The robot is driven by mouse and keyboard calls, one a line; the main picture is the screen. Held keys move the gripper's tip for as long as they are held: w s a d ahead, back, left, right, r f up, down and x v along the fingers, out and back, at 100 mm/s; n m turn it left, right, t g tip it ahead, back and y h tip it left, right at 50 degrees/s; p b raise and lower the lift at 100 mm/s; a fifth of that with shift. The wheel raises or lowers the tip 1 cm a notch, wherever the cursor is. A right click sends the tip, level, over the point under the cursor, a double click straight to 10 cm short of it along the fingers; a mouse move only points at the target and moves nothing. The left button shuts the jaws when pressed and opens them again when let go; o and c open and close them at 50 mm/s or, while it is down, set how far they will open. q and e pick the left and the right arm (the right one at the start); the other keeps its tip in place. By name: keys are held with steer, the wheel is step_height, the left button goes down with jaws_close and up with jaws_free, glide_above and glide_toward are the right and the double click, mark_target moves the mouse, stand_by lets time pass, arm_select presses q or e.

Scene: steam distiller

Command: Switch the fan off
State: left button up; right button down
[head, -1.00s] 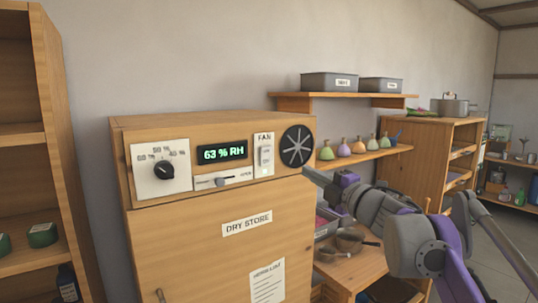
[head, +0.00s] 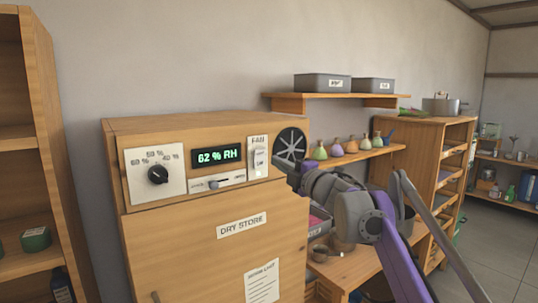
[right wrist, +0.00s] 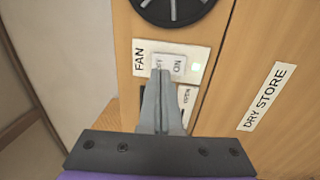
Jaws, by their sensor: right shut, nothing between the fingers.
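The wooden dry store cabinet (head: 240,265) has a white fan switch panel (head: 258,142) at the upper right of its front. The fan switch (head: 260,157) is a pale rocker, and in the right wrist view the rocker (right wrist: 178,64) shows an ON mark. A small pale-green lamp (right wrist: 196,67) beside it looks lit. My right gripper (right wrist: 161,76) is shut and empty, its fingertips at the OFF end of the rocker. I cannot tell whether they touch. The black round fan (head: 290,145) is partly hidden by my right arm. My left gripper is out of view.
A humidity dial (head: 158,174), a slider (head: 224,180) and a display (head: 216,155) reading 62 % RH share the cabinet front. A shelf with flasks (head: 352,145) and a bench with pots are at right. A wooden rack (head: 50,150) stands at left.

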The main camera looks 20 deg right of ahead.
mark_target(262, 152)
steer(key=shift+p+x, duration=0.45)
steer(key=shift+x, duration=1.85)
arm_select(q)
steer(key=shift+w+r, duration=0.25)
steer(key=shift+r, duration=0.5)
arm_select(e)
steer(key=shift+w+a+r+p, duration=0.1)
steer(key=shift+w+r+p, duration=0.05)
steer(key=shift+r+p, duration=0.55)
steer(key=shift+f, duration=0.45)
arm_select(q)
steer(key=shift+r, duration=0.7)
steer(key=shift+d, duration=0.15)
